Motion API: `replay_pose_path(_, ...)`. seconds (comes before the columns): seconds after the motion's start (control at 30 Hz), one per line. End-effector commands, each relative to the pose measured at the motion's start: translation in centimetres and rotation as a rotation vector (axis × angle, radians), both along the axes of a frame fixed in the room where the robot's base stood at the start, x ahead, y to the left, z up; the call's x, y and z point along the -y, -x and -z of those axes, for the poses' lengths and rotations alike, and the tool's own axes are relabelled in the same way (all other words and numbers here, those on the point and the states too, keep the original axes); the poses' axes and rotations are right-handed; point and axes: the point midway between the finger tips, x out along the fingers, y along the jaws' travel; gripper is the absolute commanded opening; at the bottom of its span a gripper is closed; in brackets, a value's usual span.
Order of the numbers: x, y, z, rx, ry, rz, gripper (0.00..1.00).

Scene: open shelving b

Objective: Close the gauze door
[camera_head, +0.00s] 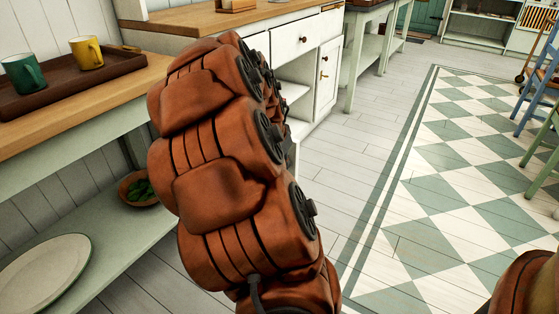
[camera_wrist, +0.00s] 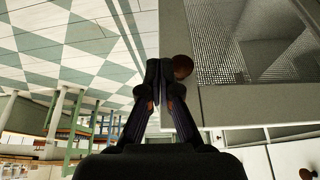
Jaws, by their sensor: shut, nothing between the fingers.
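The gauze door (camera_wrist: 275,102) fills the upper right of the wrist view, with a grey mesh panel in a pale frame. A round brown knob (camera_wrist: 183,66) shows by its frame edge. My gripper (camera_wrist: 160,68) is shut and empty, with its fingertips at the door's edge and right beside the knob. I cannot tell whether they touch. In the head view my orange arm covers the middle, and the gauze door and gripper are hidden behind it.
A wooden counter holds a brown tray (camera_head: 75,82) with a green mug (camera_head: 25,73) and a yellow mug (camera_head: 87,52). A plate (camera_head: 45,272) and bowl (camera_head: 136,188) sit on the shelf below. White cabinets (camera_head: 331,60) stand beyond my arm.

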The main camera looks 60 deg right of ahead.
Motion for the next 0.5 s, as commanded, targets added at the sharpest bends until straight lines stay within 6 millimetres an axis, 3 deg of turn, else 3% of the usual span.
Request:
replay_pose_path(0.2, 2.3, 0.1, 0.1, 0.0, -0.001, 0.002, 0.0)
replay_pose_path(0.5, 3.5, 0.2, -0.1, -0.001, -0.001, 0.001, 0.0)
